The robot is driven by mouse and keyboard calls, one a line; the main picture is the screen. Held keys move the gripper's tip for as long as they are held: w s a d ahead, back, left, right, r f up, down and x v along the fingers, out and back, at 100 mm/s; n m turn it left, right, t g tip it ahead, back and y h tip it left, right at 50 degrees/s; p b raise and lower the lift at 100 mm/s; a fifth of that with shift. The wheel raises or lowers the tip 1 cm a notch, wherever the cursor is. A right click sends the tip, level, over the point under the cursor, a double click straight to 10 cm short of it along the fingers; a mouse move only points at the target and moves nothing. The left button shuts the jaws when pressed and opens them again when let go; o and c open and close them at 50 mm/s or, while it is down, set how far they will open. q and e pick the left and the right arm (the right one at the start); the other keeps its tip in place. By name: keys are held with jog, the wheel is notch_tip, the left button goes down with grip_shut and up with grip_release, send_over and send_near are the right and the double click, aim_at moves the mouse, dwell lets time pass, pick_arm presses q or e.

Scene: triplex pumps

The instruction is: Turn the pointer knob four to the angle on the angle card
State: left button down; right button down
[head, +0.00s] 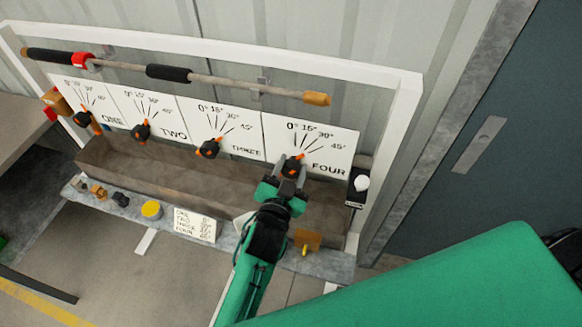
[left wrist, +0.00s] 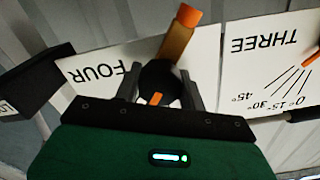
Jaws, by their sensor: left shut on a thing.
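Pointer knob four (head: 293,165) is a black knob with an orange pointer on the white panel marked FOUR (head: 329,170). My left gripper (head: 291,172) is on it. In the left wrist view, the two grey fingers (left wrist: 160,90) stand on either side of the black knob (left wrist: 160,76), shut on it. Its orange pointer (left wrist: 156,98) shows between them. In the head view it points up toward the scale, but I cannot tell at which mark. The angle card (head: 195,224) lies on the front ledge; its small figures are hard to read. My right gripper is out of view.
Knobs one (head: 82,119), two (head: 141,131) and three (head: 208,148) are to the left. A bar (head: 220,82) runs above the panels. A black box with a white knob (head: 361,186) stands right of panel four. Small items, including a yellow cylinder (head: 151,210), sit on the ledge.

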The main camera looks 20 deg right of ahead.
pick_arm(q)
jog(key=shift+m, duration=1)
jog(key=c, duration=0.8)
grip_release()
jog(key=shift+s, duration=0.1)
